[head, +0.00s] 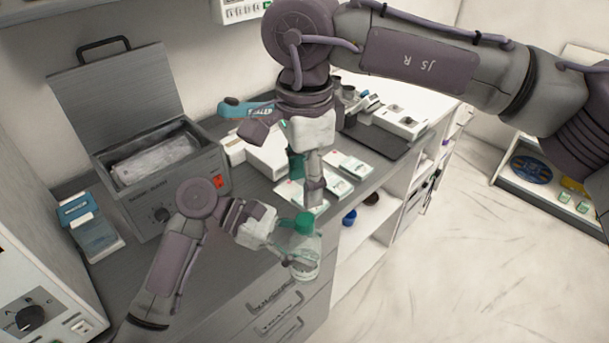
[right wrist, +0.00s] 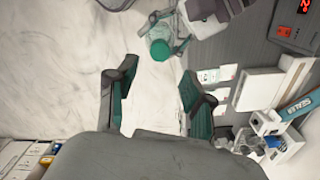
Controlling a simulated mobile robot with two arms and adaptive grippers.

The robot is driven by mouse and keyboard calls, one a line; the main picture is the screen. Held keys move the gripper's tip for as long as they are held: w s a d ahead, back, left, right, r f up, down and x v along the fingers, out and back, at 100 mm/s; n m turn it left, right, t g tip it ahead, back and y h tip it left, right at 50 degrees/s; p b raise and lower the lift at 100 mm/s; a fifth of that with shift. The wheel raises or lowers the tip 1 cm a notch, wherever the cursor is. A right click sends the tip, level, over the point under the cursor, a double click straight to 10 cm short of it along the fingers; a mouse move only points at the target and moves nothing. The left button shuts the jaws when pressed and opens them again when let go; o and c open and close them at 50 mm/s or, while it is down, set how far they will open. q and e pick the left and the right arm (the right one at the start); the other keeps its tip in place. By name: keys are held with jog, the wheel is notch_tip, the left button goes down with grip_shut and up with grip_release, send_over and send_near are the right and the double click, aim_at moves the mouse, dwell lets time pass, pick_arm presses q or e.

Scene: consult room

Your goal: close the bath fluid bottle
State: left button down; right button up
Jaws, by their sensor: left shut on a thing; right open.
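The bath fluid bottle (head: 305,262) is clear with a pale label and a green cap (head: 304,222) on its top. My left gripper (head: 284,237) is shut on the bottle and holds it about upright off the counter's front edge. My right gripper (head: 306,188) is open and points down just above the cap, apart from it. In the right wrist view the green cap (right wrist: 160,49) shows ahead of the open, empty fingers (right wrist: 157,76). I cannot tell how tightly the cap sits.
The grey counter (head: 225,270) carries an open metal bath (head: 185,190) at the left, a blue-lidded container (head: 92,228), and a blue sealer (head: 248,109). Several small packs (head: 352,164) lie behind my right gripper. The floor (head: 450,260) at the right is clear.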

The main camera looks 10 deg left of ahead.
aim_at(305, 219)
jog(key=shift+f, duration=4)
grip_shut()
jog(key=shift+m, duration=1)
jog(key=shift+o, duration=0.4)
grip_release()
